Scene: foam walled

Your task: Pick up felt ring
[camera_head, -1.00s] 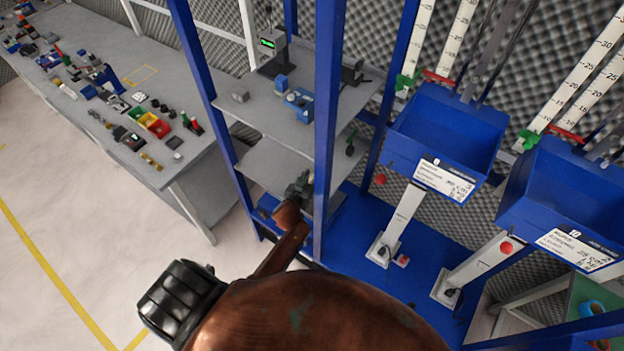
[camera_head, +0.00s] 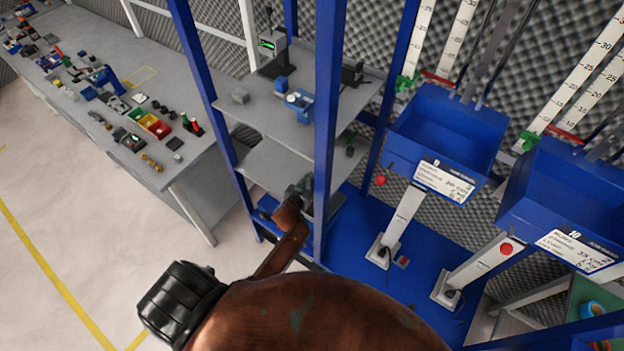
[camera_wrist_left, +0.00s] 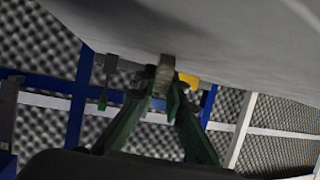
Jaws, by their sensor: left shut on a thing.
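My left gripper (camera_head: 301,188) reaches in at the lower part of the blue shelf rack, partly behind a blue post. In the left wrist view, its green fingers (camera_wrist_left: 165,88) are closed together at the tips on a small grey-brown piece (camera_wrist_left: 166,68). This piece seems to be the felt ring, seen edge-on; its hole does not show. It is just under the pale underside of a shelf (camera_wrist_left: 230,45); I cannot tell whether it touches. The ring cannot be made out in the head view. My right gripper is not in view.
The rack's upper shelf (camera_head: 258,112) holds small devices, with a lower shelf (camera_head: 262,165) beneath. Blue posts (camera_head: 327,110) stand close to my arm. Blue bins (camera_head: 445,130) hang at right. A cluttered grey bench (camera_head: 185,175) stands at left. Floor at lower left is clear.

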